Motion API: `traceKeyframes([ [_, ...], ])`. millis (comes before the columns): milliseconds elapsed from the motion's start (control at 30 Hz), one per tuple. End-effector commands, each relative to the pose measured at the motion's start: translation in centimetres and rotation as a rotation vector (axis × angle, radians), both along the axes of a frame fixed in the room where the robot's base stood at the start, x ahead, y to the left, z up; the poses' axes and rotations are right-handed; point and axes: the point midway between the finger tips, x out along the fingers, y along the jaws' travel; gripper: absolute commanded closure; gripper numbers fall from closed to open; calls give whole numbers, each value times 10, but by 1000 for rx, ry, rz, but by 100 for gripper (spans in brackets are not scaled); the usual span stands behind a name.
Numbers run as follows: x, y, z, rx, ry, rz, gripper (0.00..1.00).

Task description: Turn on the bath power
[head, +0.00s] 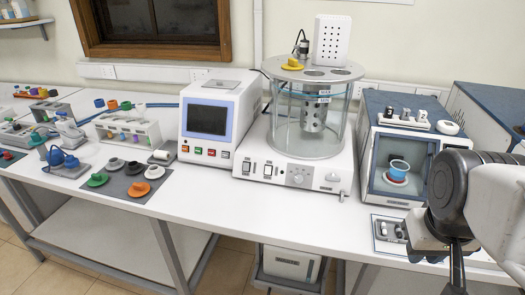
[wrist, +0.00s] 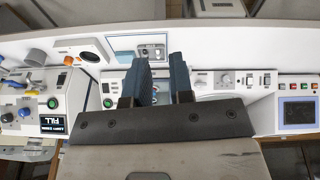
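The bath (head: 312,115) is a clear glass cylinder with a grey top plate on a white base, at the middle of the head view. The front of its base (head: 320,180) carries two dark rocker switches (head: 257,169) and a round knob (head: 298,177). The two switches (wrist: 257,80) and the knob (wrist: 225,79) also show right of my gripper in the wrist view. Whether either switch is on is too small to tell. My gripper (wrist: 158,60) has two dark blue fingers, apart with nothing between them. In the head view my arm is at the right, away from the switches.
A white instrument with a screen (head: 207,119) stands left of the bath. A blue-fronted cabinet (head: 375,180) holding a blue cup (head: 399,170) stands right of it. A small tray (head: 387,250) lies near the front edge. The bench is clear before the bath.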

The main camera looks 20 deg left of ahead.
Motion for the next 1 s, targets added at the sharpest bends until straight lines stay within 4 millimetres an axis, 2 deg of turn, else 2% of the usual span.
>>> traceKeyframes([
  [33,7,3,1,-13,2,43,87],
  [133,22,10,5,-42,2,146,100],
  [567,100,58,17,-206,-1,691,100],
  [1000,174,131,17,-381,-2,1257,100],
])
